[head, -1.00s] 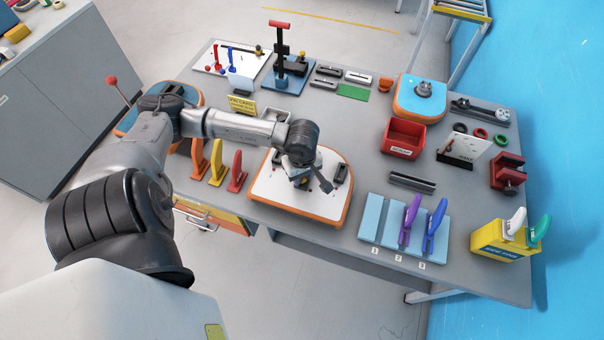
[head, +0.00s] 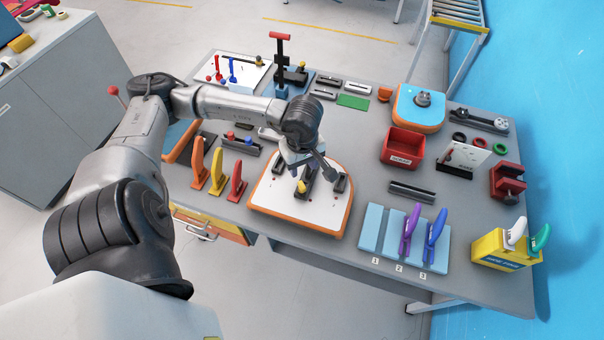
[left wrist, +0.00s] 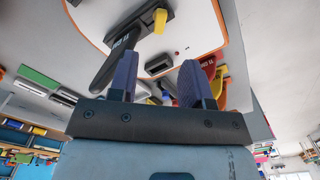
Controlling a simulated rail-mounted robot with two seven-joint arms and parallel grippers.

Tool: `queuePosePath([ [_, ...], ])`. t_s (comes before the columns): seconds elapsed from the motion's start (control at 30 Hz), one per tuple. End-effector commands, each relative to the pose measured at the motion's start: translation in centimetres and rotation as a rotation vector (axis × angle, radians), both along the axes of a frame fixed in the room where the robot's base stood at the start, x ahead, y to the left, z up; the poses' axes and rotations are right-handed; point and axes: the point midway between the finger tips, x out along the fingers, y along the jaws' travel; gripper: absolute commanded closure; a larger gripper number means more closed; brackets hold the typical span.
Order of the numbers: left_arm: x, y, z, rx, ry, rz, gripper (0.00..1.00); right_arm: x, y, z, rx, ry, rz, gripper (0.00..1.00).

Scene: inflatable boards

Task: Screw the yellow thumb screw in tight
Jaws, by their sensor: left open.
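The yellow thumb screw (head: 302,187) stands upright on a dark block on the white board with orange edges (head: 270,190). In the left wrist view the yellow thumb screw (left wrist: 160,20) is at the top, beyond the fingertips. My left gripper (head: 300,168) is over the board, behind and above the screw. In the left wrist view the fingers of my left gripper (left wrist: 160,78) are spread apart with nothing between them. The screw is apart from both fingers. I cannot tell how deep it sits. My right gripper is not in view.
Orange, yellow and red upright handles (head: 217,172) stand left of the board. A red bin (head: 403,147) is to its right. A blue rack (head: 372,228) with purple and blue clamps stands at the front right. The table between board and rack is fairly clear.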

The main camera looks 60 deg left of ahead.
Motion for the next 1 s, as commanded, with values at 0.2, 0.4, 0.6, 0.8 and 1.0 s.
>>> queuePosePath([
  [0.2, 0.0, 0.0, 2.7, 0.001, -0.002, -0.001, 0.55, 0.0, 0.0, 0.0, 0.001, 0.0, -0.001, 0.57],
  [0.4, 0.0, 0.0, 3.5, 0.0, 0.0, 0.0, 0.55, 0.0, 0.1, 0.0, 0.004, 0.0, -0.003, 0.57],
  [0.6, 0.0, 0.0, 3.6, 0.0, 0.0, 0.0, 0.55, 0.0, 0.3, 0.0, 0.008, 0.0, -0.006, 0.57],
  [0.8, 0.0, 0.0, 3.6, 0.0, 0.0, 0.0, 0.55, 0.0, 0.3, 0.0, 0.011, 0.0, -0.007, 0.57],
  [1.0, 0.0, 0.0, 3.6, 0.0, 0.0, 0.0, 0.55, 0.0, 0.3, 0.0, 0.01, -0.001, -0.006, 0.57],
])
